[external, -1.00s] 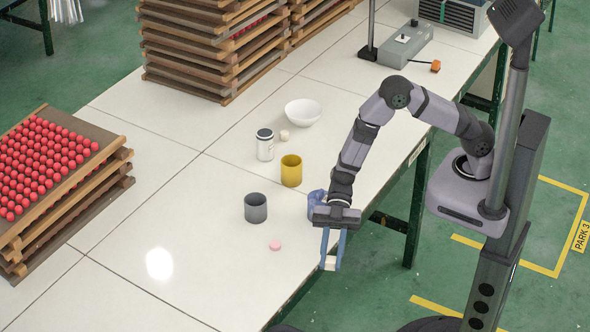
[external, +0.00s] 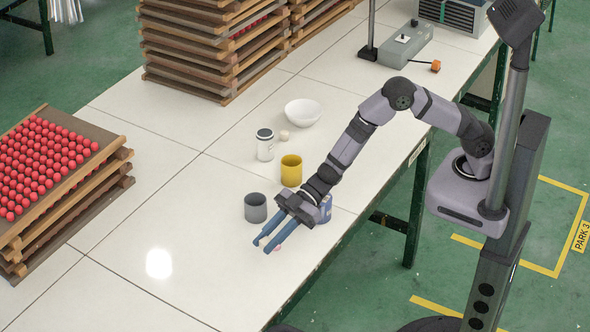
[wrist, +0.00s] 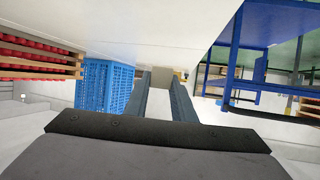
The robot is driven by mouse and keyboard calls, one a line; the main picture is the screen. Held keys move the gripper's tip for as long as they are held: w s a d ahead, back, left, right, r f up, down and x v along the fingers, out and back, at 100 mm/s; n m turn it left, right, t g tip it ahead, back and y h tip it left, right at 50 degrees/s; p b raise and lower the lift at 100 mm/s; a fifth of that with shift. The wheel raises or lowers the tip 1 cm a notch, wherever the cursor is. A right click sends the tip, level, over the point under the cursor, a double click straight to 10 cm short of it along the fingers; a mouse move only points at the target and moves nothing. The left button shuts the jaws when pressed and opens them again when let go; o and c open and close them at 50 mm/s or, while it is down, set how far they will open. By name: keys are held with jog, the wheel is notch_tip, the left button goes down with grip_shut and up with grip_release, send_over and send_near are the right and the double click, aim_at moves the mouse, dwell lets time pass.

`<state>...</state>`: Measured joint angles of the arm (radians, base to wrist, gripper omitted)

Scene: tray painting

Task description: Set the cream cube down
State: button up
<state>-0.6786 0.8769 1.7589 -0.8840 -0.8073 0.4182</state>
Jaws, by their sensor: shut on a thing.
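My gripper (external: 262,246) reaches over the near part of the white table (external: 190,225), its blue-grey fingers pointing left and down in the external view. It is shut on the cream cube (wrist: 161,78), which shows as a small pale beige block between the fingertips in the wrist view. Whether the cube touches the table cannot be told.
A grey cup (external: 256,208) stands close beside my gripper, and a blue cup (external: 325,208) is partly hidden behind it. A yellow cup (external: 291,170), white jar (external: 265,146) and white bowl (external: 303,112) stand farther back.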

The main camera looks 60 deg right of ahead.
aim_at(263, 278)
jog(key=shift+f+p, duration=0.8)
jog(key=shift+f, duration=3.95)
jog(key=shift+f, duration=0.1)
jog(key=shift+f, duration=0.15)
jog(key=o, duration=1)
